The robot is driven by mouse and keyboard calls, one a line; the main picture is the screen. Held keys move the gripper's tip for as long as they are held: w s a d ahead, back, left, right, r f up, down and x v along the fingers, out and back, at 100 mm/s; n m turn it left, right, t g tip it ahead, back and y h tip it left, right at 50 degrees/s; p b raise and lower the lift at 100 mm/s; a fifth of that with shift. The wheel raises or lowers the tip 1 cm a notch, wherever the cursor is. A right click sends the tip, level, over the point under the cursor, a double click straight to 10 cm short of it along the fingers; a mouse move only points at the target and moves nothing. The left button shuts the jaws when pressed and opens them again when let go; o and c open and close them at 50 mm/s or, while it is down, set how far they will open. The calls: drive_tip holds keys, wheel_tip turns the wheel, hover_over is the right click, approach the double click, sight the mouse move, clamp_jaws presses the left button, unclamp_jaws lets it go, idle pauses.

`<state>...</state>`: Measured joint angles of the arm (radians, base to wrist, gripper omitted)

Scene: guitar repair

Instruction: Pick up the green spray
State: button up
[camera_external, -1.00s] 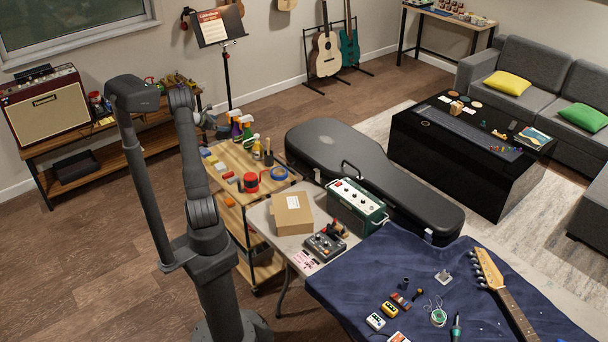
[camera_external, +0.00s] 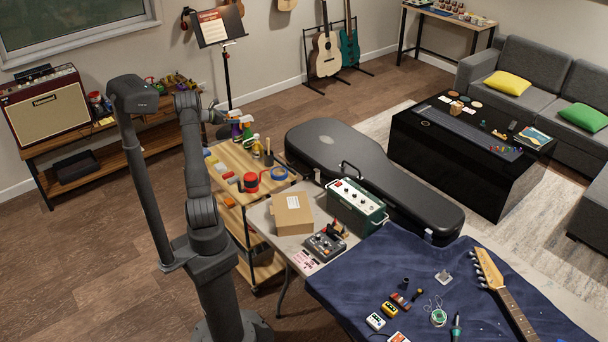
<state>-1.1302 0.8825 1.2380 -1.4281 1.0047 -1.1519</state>
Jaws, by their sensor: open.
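Several spray bottles stand upright at the far end of the wooden cart (camera_external: 238,158). The green spray (camera_external: 247,133) is among them, with a darker purple-looking bottle (camera_external: 236,131) just left of it. A small yellow-green bottle (camera_external: 256,149) stands in front of it. My gripper (camera_external: 225,121) is at the left of the bottles, close to their spray heads, open and holding nothing that I can see. It is small and partly merged with the bottle tops here, so I cannot tell whether it touches one.
A red and black tape roll (camera_external: 250,182), a blue tape roll (camera_external: 279,173) and small coloured boxes lie on the cart. A dark container with brushes (camera_external: 268,158) stands near the bottles. The black guitar case (camera_external: 370,175) lies to the right. A music stand (camera_external: 228,75) rises behind.

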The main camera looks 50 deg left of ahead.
drive_tip(key=shift+c, duration=0.4)
drive_tip(key=c, duration=1)
